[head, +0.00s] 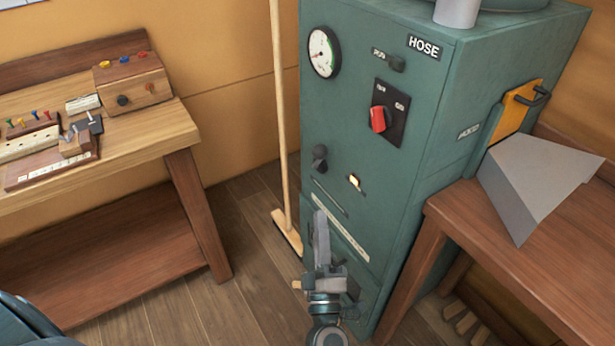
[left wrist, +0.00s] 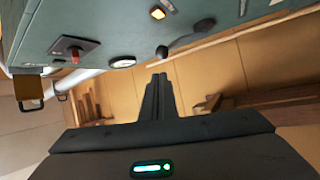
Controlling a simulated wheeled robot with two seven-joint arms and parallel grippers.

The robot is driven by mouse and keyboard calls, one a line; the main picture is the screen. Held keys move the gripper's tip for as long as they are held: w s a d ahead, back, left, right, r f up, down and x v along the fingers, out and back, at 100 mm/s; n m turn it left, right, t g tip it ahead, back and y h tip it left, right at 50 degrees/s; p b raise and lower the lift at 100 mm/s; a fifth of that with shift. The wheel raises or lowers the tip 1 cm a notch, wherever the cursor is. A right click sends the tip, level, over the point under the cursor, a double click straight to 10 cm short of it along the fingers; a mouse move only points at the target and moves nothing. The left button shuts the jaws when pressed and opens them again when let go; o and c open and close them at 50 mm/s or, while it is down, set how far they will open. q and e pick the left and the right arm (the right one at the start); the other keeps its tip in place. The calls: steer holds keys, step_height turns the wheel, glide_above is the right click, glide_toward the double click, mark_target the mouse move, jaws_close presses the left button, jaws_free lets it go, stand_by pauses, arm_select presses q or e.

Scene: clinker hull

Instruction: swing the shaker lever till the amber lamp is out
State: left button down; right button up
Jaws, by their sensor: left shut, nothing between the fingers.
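The shaker lever (head: 320,157) is a dark lever with a round knob on the front of the green cabinet (head: 345,105). In the left wrist view the lever (left wrist: 187,40) slants, its ball end just beyond my fingertips. The amber lamp (head: 355,183) is to the lever's right and looks lit; it glows in the left wrist view (left wrist: 157,13) too. My left gripper (head: 319,220) is shut and empty, below the lever in the head view. In the left wrist view its fingers (left wrist: 158,82) show a small gap to the ball; contact is not seen. My right gripper is out of view.
A broom (head: 281,110) leans at the cabinet's left side. A wooden workbench (head: 150,130) with small parts stands at the left. A wooden table (head: 500,230) with a grey scoop-like piece (head: 530,180) stands at the right. Bare floor (head: 245,245) lies between bench and cabinet.

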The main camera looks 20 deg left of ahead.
mark_target(320, 158)
arm_select(q)
steer(key=shift+d+f+n+g, duration=0.15)
steer(key=shift+d+n+g, duration=0.15)
steer(key=shift+d+n, duration=0.4)
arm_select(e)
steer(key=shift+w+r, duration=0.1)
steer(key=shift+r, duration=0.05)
arm_select(q)
steer(key=shift+w+a, duration=0.1)
steer(key=shift+a, duration=0.1)
